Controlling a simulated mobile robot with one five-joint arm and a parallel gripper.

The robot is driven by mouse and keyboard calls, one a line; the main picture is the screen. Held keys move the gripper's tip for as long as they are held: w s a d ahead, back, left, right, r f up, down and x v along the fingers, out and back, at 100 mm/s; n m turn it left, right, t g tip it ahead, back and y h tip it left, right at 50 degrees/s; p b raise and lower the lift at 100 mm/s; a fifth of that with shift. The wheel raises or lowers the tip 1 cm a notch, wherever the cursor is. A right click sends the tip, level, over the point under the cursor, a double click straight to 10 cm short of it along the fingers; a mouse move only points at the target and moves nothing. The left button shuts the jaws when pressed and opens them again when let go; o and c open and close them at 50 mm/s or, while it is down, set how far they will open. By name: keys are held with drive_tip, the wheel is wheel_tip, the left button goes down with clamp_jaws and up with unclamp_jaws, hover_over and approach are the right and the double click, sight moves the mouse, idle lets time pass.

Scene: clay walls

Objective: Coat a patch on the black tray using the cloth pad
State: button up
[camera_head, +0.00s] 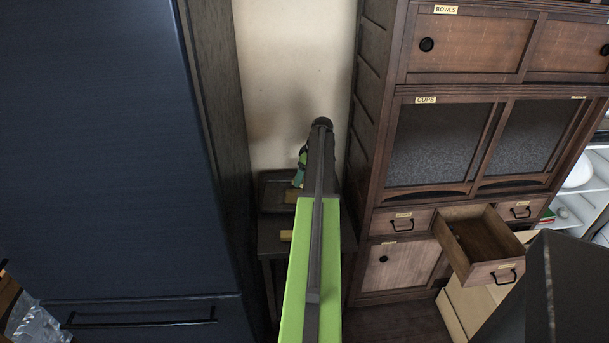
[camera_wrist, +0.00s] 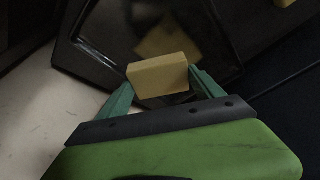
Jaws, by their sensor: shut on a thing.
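The cloth pad (camera_wrist: 158,77) is a yellow block. My gripper (camera_wrist: 160,82) is shut on it, with a green finger at each end. The black tray (camera_wrist: 100,42) lies beyond the pad in the wrist view. A dull yellowish patch (camera_wrist: 165,38) shows on its floor; I cannot tell whether it is coating or a reflection. In the head view the tray (camera_head: 272,184) sits on a dark stand, partly hidden by my arm. My gripper (camera_head: 300,177) is over the tray's right part there. I cannot tell whether the pad touches the tray.
Another yellow piece (camera_head: 286,235) lies on the dark stand (camera_head: 268,238) in front of the tray. A tall blue cabinet (camera_head: 100,150) stands close on the left. A wooden cupboard (camera_head: 375,150) stands on the right, with one drawer (camera_head: 483,243) pulled out. A pale wall is behind.

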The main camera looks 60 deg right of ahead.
drive_tip(key=shift+f, duration=0.1)
wheel_tip(320, 180, up, 3)
drive_tip(key=p, duration=0.3)
drive_tip(key=shift+r, duration=0.2)
drive_tip(key=shift+f, duration=0.15)
idle(0.3)
